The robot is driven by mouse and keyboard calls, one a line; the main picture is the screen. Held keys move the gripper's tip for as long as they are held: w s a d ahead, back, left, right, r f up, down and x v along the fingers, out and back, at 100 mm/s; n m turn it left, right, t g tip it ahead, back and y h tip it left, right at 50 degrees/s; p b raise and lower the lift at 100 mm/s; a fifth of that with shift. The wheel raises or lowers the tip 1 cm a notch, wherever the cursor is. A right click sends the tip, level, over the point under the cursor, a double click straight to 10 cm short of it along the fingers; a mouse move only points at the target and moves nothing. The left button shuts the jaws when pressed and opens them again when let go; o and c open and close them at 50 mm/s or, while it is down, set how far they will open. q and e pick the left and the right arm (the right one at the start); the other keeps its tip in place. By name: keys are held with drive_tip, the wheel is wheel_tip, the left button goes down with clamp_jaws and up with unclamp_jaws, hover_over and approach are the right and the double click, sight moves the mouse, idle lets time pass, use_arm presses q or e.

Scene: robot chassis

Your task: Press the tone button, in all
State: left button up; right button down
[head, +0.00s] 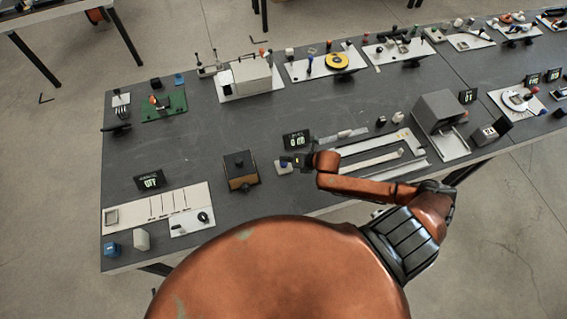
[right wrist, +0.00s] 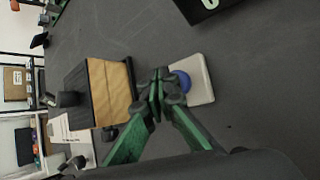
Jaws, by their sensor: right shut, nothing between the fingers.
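The tone button appears to be the blue round button (right wrist: 184,80) on a small white square base (right wrist: 204,82). In the head view the white base (head: 283,170) sits on the dark table left of my right arm, with the blue cap partly covered by my gripper. My right gripper (head: 292,160) is shut and empty. In the right wrist view its green fingers (right wrist: 162,88) meet at the left edge of the blue cap as seen; I cannot tell whether they touch it. My left gripper is not in view.
A dark box with a tan side (head: 241,172) stands just left of the button. A small black display (head: 296,140) stands behind it. A white slotted panel (head: 155,206) lies farther left, and light rails (head: 375,152) lie to the right. The table middle behind is clear.

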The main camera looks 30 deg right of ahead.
sight(285, 164)
drive_tip(key=shift+f, duration=0.15)
drive_tip(key=shift+f, duration=0.25)
drive_tip(key=shift+f+b, duration=0.35)
drive_tip(key=shift+f, duration=0.2)
idle(1.0)
idle(0.3)
drive_tip(key=shift+r+p, duration=0.95)
wheel_tip(285, 164, up, 5)
drive_tip(key=p, duration=0.5)
drive_tip(key=shift+r, duration=0.1)
